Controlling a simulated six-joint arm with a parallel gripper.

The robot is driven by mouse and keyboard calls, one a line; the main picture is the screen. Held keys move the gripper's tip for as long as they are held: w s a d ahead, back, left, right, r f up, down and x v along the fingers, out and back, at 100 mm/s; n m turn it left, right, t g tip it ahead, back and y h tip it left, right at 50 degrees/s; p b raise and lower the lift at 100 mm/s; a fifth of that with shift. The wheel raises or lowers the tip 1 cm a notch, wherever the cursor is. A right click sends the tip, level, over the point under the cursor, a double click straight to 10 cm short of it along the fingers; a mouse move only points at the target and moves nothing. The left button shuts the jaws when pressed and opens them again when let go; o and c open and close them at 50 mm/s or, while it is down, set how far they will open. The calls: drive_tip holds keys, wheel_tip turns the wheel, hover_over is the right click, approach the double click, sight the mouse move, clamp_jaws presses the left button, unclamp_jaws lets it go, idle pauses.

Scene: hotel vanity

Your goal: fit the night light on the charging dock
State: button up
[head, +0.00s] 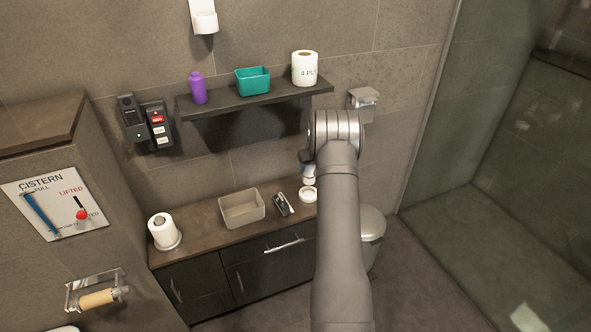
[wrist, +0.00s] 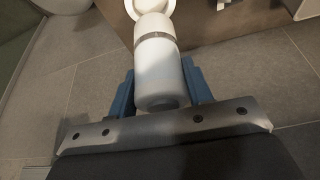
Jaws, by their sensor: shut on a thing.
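The night light (wrist: 157,70) is a white cylinder with a grey band. My gripper (wrist: 158,66) is shut on it, with a blue finger on each side. In the head view the night light (head: 308,171) shows only partly, beside my arm, which hides most of the gripper. The charging dock (head: 308,195) is a small round white piece at the right end of the counter. In the wrist view the dock (wrist: 150,7) shows just beyond the night light's far end, partly covered. I cannot tell whether they touch.
The counter (head: 193,221) also holds a beige bin (head: 242,208), a small dark device (head: 283,204) close to the dock and a paper roll (head: 162,231). A shelf (head: 225,103) with a purple bottle (head: 198,88) hangs above. A pedal bin (head: 373,225) stands at the right.

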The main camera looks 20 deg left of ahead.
drive_tip(key=shift+f, duration=3.7)
drive_tip(key=shift+f, duration=0.1)
drive_tip(key=o, duration=1.2)
drive_tip(key=v, duration=1.7)
drive_tip(key=shift+s, duration=0.15)
drive_tip(key=x, duration=1.7)
drive_tip(key=shift+w, duration=0.2)
